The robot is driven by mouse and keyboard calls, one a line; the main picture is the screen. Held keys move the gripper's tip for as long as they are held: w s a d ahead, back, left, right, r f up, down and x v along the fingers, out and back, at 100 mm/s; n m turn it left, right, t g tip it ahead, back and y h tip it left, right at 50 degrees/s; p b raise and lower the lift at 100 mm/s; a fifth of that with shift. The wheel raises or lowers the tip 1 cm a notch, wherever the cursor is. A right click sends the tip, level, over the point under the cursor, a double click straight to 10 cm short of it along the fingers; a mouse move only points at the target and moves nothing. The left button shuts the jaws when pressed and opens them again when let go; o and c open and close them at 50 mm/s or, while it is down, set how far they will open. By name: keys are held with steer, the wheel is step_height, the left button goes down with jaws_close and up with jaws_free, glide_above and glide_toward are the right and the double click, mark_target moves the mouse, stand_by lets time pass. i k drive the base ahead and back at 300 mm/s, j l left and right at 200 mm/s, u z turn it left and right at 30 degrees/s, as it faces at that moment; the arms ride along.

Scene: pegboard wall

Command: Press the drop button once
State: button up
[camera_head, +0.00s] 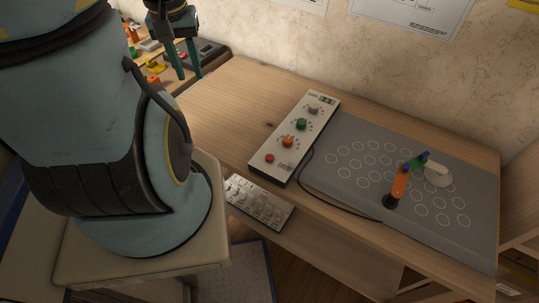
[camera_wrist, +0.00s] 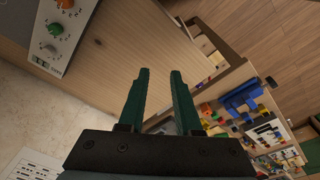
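A sloped control panel (camera_head: 265,147) lies on the wooden desk. It carries a small red button (camera_head: 270,158) at its near end, then an orange knob (camera_head: 288,142), a green knob (camera_head: 301,124) and a grey knob (camera_head: 313,110). Printing beside the red button is too small to read for certain. My gripper (camera_head: 190,76) is raised at the top left, well apart from the panel, with its two green fingers parted and nothing between them. In the wrist view my gripper (camera_wrist: 160,73) shows the same gap; part of the panel (camera_wrist: 74,24) is at the upper left, and the red button is outside that view.
A grey board (camera_head: 345,133) with printed circles lies right of the panel, bearing a small orange, blue and green arm (camera_head: 399,186). A black cable runs along its near edge. A keyboard-like pad (camera_head: 258,200) sits below the panel. Bare desk lies left of the panel.

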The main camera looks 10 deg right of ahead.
mark_target(270, 157)
steer(key=j+z, duration=0.35)
steer(key=k+j+z, duration=0.1)
steer(key=j+z, duration=0.25)
steer(key=j, duration=0.25)
steer(key=k+j+z, duration=0.15)
steer(key=j+z, duration=0.25)
